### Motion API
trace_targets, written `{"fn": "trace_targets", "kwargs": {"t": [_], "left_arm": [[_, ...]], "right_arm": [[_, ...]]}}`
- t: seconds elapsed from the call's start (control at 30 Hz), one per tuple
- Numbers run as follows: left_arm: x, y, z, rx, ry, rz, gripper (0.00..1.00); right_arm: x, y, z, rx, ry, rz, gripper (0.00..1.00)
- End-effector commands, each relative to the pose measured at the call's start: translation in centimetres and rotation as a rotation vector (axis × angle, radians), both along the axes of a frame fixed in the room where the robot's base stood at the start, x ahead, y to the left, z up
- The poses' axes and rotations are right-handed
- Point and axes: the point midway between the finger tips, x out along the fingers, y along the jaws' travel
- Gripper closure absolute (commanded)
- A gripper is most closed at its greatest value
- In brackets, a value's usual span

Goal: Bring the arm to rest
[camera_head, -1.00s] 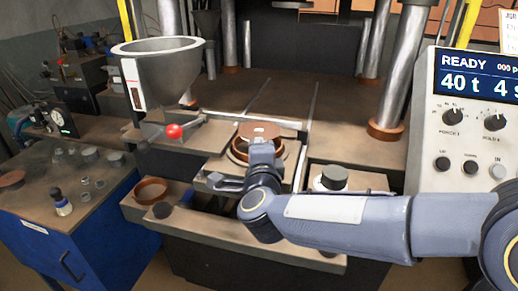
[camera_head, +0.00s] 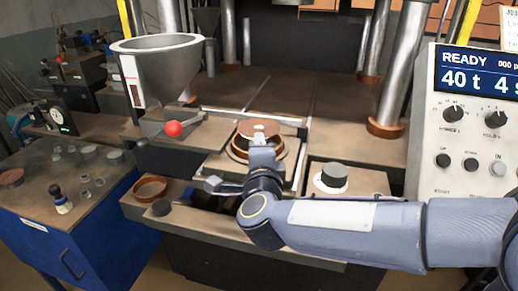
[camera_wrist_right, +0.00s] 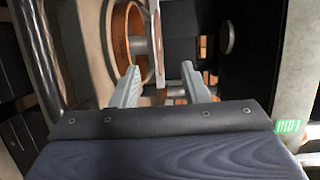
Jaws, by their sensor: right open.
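My right arm comes in from the right in the head view. Its gripper (camera_head: 262,150) is at the front of the round brown-rimmed mould (camera_head: 240,152), where a brown disc (camera_head: 266,128) shows at the top. In the right wrist view the gripper (camera_wrist_right: 163,85) has its two fingers spread apart. A thin plate edge (camera_wrist_right: 158,45) shows beyond and between the fingertips; I cannot tell whether they touch it. The orange-brown ring (camera_wrist_right: 120,30) is just left of it. My left gripper is not in view.
A grey hopper (camera_head: 160,75) and a red knob (camera_head: 173,129) stand left of the mould. A dark cap (camera_head: 334,175) is close behind my forearm. A blue cabinet (camera_head: 95,235) is at left, a control panel (camera_head: 470,130) at right, with steel columns (camera_head: 400,75) behind.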

Motion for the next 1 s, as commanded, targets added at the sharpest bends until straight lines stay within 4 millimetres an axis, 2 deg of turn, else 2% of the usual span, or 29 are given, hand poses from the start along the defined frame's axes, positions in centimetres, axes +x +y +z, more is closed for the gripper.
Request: {"fn": "trace_targets", "kwargs": {"t": [0.2,0.3,0.43,0.6,0.7,0.77,0.87,1.0], "left_arm": [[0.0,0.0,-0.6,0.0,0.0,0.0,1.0],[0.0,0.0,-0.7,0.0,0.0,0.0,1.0],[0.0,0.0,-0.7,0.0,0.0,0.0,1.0],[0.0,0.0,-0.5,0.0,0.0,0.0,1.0],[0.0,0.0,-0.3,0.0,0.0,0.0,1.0],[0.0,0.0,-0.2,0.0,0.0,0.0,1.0],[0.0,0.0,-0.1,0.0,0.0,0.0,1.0],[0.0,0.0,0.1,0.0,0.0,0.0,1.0]], "right_arm": [[-3.9,0.0,0.2,0.0,-0.001,0.002,0.59],[-5.1,0.1,0.3,0.001,-0.001,0.002,0.59],[-5.8,-0.3,0.6,-0.007,-0.003,0.015,0.59],[-5.8,-2.4,1.8,-0.101,-0.022,0.167,0.59],[-7.0,-4.5,1.6,-0.244,-0.02,0.317,0.59],[-8.4,-5.8,0.7,-0.352,-0.002,0.408,0.59],[-11.6,-8.2,-2.0,-0.541,0.068,0.55,0.59],[-17.6,-12.1,-7.6,-0.788,0.244,0.73,0.59]]}}
